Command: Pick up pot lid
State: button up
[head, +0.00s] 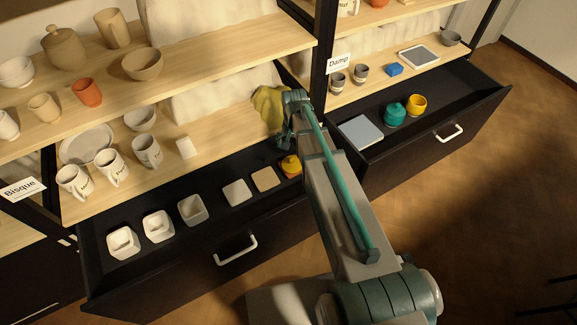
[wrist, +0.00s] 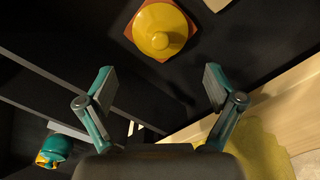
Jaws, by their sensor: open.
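The pot lid (wrist: 157,20) is yellow with a round knob and shows at the top of the wrist view. It sits on an orange-brown square tile (wrist: 127,32) in the dark open drawer. In the head view the yellow lid (head: 289,165) is at the right end of the left drawer, partly hidden by my arm. My gripper (wrist: 160,85) is open, with nothing between its fingers. The lid lies beyond the fingertips in the wrist view, apart from them. In the head view my gripper (head: 283,142) is over the drawer's back right part, mostly hidden by the arm.
The left drawer (head: 185,270) also holds white square bowls (head: 158,224), a white tile (head: 237,192) and a tan tile (head: 265,178). A yellow cloth (head: 268,105) hangs by the shelf edge near my gripper.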

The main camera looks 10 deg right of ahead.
aim_at(293, 159)
jog(key=f, duration=0.8)
jog(key=shift+s+a+f, duration=0.15)
jog(key=shift+s, duration=0.05)
grip_shut()
dwell(0.4)
